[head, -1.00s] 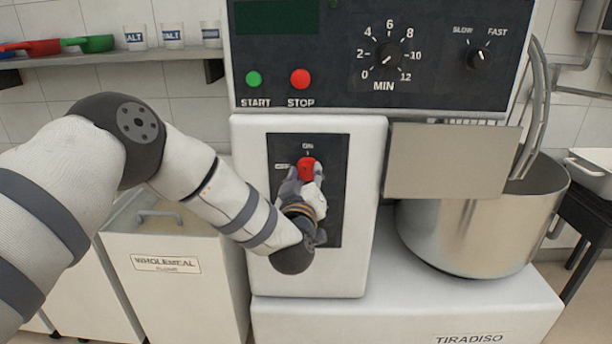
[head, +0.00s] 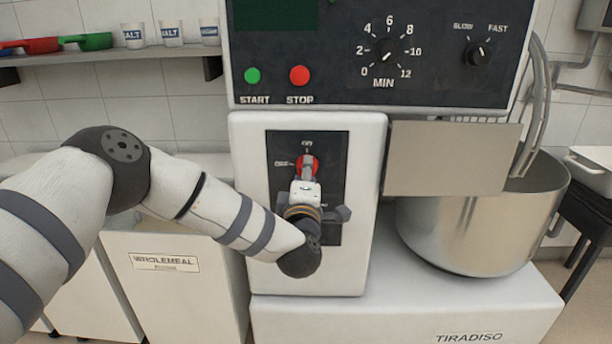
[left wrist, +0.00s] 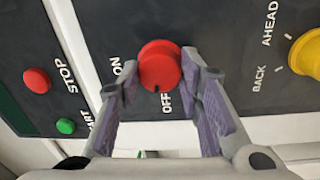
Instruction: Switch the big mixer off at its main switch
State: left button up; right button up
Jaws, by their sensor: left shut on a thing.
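The big mixer (head: 245,270) stands in the middle of the head view. Its main switch, a red rotary knob (head: 313,161), sits on a dark plate, with ON above it and OFF at its left. In the left wrist view the knob (left wrist: 158,64) shows a small dark mark at its edge on the OFF side. My left gripper (head: 307,174) is shut on the knob, with one finger on each side in the left wrist view (left wrist: 153,80). The gripper hides part of the knob and plate in the head view. My right gripper is not in view.
A green START button (head: 253,76) and red STOP button (head: 300,76) sit above the switch. A yellow knob (left wrist: 306,54) marked AHEAD and BACK is beside it on the plate. The steel bowl (head: 470,235) is at right, a wholemeal bin (head: 175,300) at left.

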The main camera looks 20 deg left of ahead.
pick_arm(q)
jog(key=shift+n, duration=1.6)
jog(key=o, duration=1.2)
jog(key=v, duration=1.2)
jog(key=shift+d, duration=0.15)
